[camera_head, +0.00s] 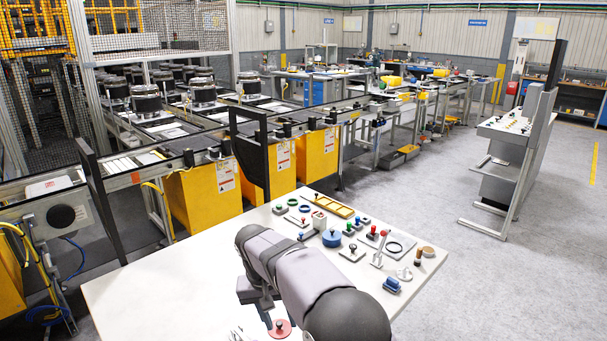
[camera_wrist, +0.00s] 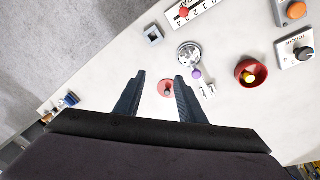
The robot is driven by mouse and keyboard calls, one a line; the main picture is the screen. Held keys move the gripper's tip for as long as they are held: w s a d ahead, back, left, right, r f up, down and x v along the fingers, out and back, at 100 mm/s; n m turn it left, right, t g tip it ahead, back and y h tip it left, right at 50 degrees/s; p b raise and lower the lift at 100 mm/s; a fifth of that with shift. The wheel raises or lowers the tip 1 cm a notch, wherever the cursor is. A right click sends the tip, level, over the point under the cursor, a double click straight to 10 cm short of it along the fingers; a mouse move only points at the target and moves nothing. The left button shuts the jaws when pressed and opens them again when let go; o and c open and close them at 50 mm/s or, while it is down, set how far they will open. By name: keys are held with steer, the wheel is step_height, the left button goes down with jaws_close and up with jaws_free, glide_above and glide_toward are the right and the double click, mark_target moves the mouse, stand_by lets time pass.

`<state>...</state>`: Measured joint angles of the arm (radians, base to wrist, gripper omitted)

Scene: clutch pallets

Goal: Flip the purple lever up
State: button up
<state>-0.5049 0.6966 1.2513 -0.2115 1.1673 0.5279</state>
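The purple lever shows in the wrist view as a small purple knob (camera_wrist: 197,74) at the end of a metal arm. This arm joins a round silver base (camera_wrist: 189,54) on the white table. My gripper (camera_wrist: 160,78) is open, with its two dark fingers apart and nothing held. The knob is just right of and beyond the right fingertip. I cannot tell the height of the fingers above the table. In the head view I cannot make out the purple knob; my arm covers part of the table there.
A red disc with a small knob (camera_wrist: 165,89) shows between the fingers. A red round holder with a yellow knob (camera_wrist: 250,73) and a dial box (camera_wrist: 297,50) are to the right. A numbered slider (camera_wrist: 193,12) and grey square socket (camera_wrist: 153,35) lie beyond. The white table's (camera_head: 150,290) left part is clear.

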steer(key=s+d+g+y, duration=0.1)
steer(key=s+d, duration=1)
steer(key=d, duration=0.3)
steer(key=s+d+f, duration=0.2)
steer(key=s+d, duration=0.2)
steer(key=s, duration=0.4)
steer(key=s+d+f, duration=0.2)
steer(key=s+d, duration=0.1)
steer(key=s, duration=0.4)
steer(key=t+b, duration=0.4)
glide_toward(247, 340)
steer(key=s+d+r, duration=0.3)
steer(key=shift+m+y, duration=0.3)
steer(key=shift+y, duration=0.1)
steer(key=shift+d+p+x, duration=0.15)
steer(key=shift+p+x, duration=0.7)
steer(key=shift+x, duration=1.05)
steer(key=shift+d+p+x, duration=0.15)
steer(key=shift+p+x, duration=0.65)
steer(key=shift+x, duration=1.15)
